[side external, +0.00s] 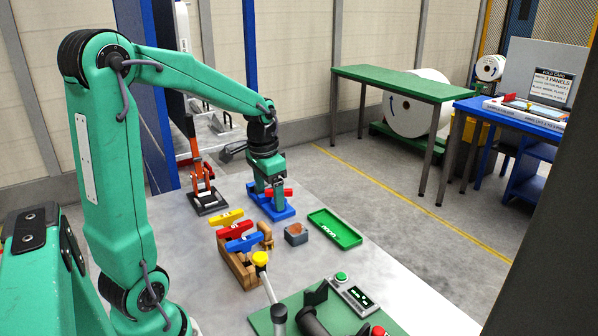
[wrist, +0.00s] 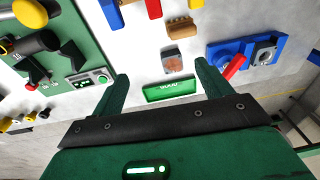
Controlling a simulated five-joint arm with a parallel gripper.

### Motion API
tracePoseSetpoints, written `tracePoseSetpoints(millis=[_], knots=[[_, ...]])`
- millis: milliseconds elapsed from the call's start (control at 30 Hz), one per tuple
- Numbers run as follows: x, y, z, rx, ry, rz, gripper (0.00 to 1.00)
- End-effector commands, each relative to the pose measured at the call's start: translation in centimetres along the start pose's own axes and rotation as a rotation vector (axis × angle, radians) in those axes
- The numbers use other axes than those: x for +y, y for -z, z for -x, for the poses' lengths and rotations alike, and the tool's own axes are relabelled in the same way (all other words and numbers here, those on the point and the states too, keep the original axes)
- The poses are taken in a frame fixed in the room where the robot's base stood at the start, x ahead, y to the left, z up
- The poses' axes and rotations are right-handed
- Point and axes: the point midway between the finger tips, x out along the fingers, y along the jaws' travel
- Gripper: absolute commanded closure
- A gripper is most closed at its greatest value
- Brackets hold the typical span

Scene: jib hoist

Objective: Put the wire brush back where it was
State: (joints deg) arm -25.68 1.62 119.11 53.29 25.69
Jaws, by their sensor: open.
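I cannot make out for sure which thing is the wire brush. Yellow (side external: 226,217), red (side external: 234,230) and blue (side external: 244,243) handled tools lie side by side on a wooden holder (side external: 240,269); their undersides are hidden. My gripper (side external: 279,208) points down in front of a blue fixture with a red handle. Its fingers (wrist: 162,70) are apart, with nothing held between them.
The blue fixture (wrist: 228,52) stands right of my fingers in the wrist view. A grey block with a brown top (side external: 296,234) and a green tray (side external: 335,229) are near.

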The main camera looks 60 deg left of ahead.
Motion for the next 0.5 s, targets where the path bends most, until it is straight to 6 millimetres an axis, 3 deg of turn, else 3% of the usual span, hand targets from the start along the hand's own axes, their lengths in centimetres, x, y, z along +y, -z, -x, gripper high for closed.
tracePoseSetpoints(millis=[200,500], knots=[[4.7,-1.4,3.6,0.096,0.022,-0.005,0.22],[10.2,-4.5,6.8,0.227,0.018,-0.001,0.22]])
